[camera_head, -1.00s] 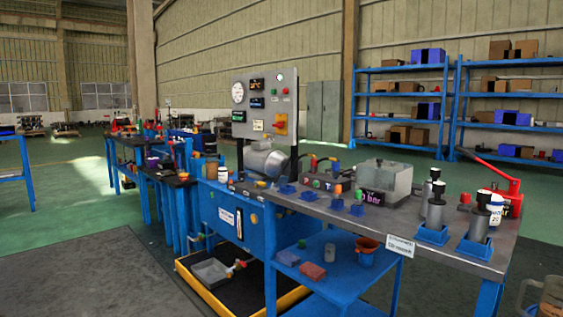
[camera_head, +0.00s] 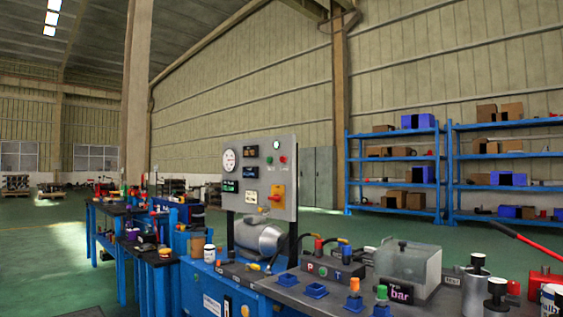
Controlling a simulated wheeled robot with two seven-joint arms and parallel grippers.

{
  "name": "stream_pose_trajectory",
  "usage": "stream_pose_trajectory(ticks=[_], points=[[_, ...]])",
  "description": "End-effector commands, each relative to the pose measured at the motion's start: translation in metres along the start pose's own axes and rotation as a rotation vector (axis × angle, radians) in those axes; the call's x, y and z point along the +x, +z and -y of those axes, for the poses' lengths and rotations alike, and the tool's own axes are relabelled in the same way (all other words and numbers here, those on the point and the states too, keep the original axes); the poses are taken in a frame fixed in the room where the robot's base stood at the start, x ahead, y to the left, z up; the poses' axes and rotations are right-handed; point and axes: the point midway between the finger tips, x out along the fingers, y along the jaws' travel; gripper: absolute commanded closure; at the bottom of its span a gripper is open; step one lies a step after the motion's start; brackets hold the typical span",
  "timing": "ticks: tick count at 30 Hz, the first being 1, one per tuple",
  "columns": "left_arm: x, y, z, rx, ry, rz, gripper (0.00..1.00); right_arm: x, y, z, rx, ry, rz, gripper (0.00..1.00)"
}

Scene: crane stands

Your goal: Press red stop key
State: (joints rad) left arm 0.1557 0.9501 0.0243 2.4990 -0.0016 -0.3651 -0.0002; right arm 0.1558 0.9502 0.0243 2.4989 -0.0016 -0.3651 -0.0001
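The grey control panel (camera_head: 258,180) stands upright behind the motor (camera_head: 262,236) at the middle of the view. A small red key (camera_head: 283,159) sits at its upper right, with a green one (camera_head: 269,160) just left of it. A larger red and yellow switch (camera_head: 276,197) is lower on the panel. I cannot read the labels, so I cannot tell for sure which red part is the stop key. Neither of my grippers is in view.
The bench (camera_head: 322,302) fills the lower right, with a clear box (camera_head: 407,266), metal cylinders (camera_head: 476,284) and a red hand pump (camera_head: 545,282) on it. Another blue bench (camera_head: 150,262) with clutter is at left. Blue shelves (camera_head: 393,184) stand behind. Green floor (camera_head: 45,250) is open at far left.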

Motion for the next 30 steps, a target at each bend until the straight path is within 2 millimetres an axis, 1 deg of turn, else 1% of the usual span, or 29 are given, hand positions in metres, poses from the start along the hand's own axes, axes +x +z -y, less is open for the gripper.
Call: stream_pose_trajectory(ticks=[1,6,8,30], points=[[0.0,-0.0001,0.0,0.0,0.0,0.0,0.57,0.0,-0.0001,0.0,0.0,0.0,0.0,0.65],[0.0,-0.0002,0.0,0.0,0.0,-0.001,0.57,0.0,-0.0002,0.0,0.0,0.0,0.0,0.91],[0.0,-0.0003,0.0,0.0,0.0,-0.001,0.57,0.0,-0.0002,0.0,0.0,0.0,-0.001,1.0],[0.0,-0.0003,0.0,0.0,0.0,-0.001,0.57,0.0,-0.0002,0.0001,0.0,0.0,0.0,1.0]])
